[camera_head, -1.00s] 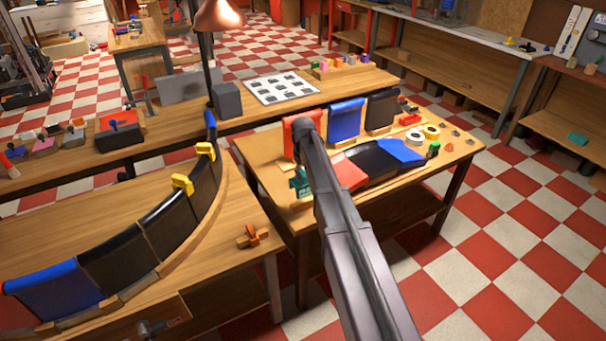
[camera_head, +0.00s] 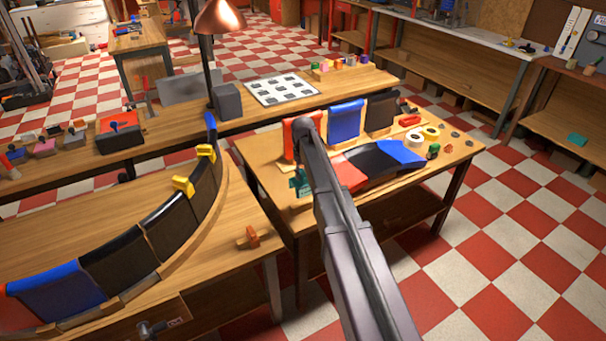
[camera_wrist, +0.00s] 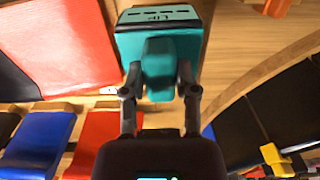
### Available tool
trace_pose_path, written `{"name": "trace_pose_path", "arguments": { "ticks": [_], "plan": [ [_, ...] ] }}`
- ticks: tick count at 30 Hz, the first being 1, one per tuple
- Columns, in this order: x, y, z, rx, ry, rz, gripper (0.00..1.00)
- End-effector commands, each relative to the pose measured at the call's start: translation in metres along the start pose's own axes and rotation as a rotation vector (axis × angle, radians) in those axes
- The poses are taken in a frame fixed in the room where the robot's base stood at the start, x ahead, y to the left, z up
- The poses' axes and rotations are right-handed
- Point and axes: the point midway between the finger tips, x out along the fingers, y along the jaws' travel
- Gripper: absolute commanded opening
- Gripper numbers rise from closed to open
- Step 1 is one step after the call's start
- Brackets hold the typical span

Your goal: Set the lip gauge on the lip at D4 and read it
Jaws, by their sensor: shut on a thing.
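The teal lip gauge (camera_wrist: 158,48), marked "LIP" on its top face, is in my gripper (camera_wrist: 160,84). Both fingers are closed on its narrower grip block. In the head view a bit of the teal gauge (camera_head: 299,186) shows left of my arm, at the left side of the right-hand bench; my gripper is mostly hidden there. I cannot read a D4 mark or any gauge reading.
The right-hand bench (camera_head: 262,150) holds red, blue and black panels (camera_head: 346,121), a curved red-black-blue set (camera_head: 378,160) and tape rolls (camera_head: 431,132). An orange-and-wood clamp (camera_head: 250,238) is at the left bench's right edge. A lamp (camera_head: 220,17) stands behind. A gap separates the benches.

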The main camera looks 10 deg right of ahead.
Motion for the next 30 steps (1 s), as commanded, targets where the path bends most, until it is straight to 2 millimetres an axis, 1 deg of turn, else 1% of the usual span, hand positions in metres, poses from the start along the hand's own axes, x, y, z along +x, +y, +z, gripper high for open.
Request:
{"name": "trace_pose_path", "arguments": {
  "ticks": [1,3,24,30],
  "plan": [
    [-0.005,0.0,0.0,0.0,0.0,0.0,0.0],
    [-0.008,0.0,0.0,0.0,0.0,0.0,0.0],
    [-0.037,0.0,0.0,0.0,0.0,0.0,0.0],
    [-0.042,0.0,0.0,0.0,0.0,0.0,0.0]
  ]
}}
